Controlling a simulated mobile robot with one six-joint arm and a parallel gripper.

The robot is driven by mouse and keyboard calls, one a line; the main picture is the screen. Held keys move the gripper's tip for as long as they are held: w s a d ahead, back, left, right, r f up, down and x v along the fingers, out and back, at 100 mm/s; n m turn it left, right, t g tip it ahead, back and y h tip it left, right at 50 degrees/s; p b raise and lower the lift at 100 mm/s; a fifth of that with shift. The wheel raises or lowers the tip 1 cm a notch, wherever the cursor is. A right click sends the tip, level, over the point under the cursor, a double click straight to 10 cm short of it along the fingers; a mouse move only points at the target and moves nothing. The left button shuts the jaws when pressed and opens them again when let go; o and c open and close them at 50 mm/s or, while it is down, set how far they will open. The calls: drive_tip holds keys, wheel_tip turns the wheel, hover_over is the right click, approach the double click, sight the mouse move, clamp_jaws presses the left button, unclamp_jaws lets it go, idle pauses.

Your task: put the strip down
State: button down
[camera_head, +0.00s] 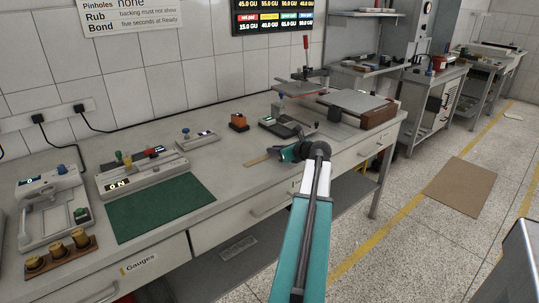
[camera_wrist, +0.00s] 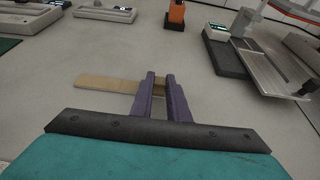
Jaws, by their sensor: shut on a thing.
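The tan strip (camera_head: 256,160) shows at the front part of the bench in the head view, to the left of my gripper (camera_head: 282,155). In the wrist view the strip (camera_wrist: 108,84) extends left from the two dark purple fingers of my gripper (camera_wrist: 160,77). My gripper is shut on the strip near its right end; the fingers hide part of it. The strip lies about flat, at or just above the bench top (camera_wrist: 60,60). I cannot tell whether it touches the surface.
A green mat (camera_head: 160,208) lies at the left. An orange-and-black device (camera_head: 239,122) stands behind the strip. A small dark gauge (camera_head: 282,127) and a press-like machine (camera_head: 350,102) stand to the right. Bare bench surrounds the strip.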

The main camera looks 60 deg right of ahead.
drive_tip(key=shift+r, duration=0.1)
drive_tip(key=shift+r, duration=1.5)
drive_tip(key=shift+a+r, duration=0.15)
drive_tip(key=shift+r, duration=0.05)
drive_tip(key=s+a, duration=0.2)
drive_tip(key=a, duration=0.1)
drive_tip(key=s+a, duration=0.2)
drive_tip(key=a, duration=0.2)
drive_tip(key=s+a+r, duration=0.1)
drive_tip(key=s+a, duration=0.2)
drive_tip(key=a, duration=0.1)
drive_tip(key=shift+s, duration=0.1)
drive_tip(key=shift+f+b, duration=0.1)
drive_tip(key=shift+b, duration=0.3)
drive_tip(key=a+b, duration=0.1)
drive_tip(key=b, duration=0.2)
drive_tip(key=s+a+b, duration=0.1)
drive_tip(key=b, duration=0.2)
drive_tip(key=shift+s+r, duration=0.15)
drive_tip(key=shift+r, duration=0.05)
drive_tip(key=shift+r, duration=0.1)
drive_tip(key=shift+s, duration=0.2)
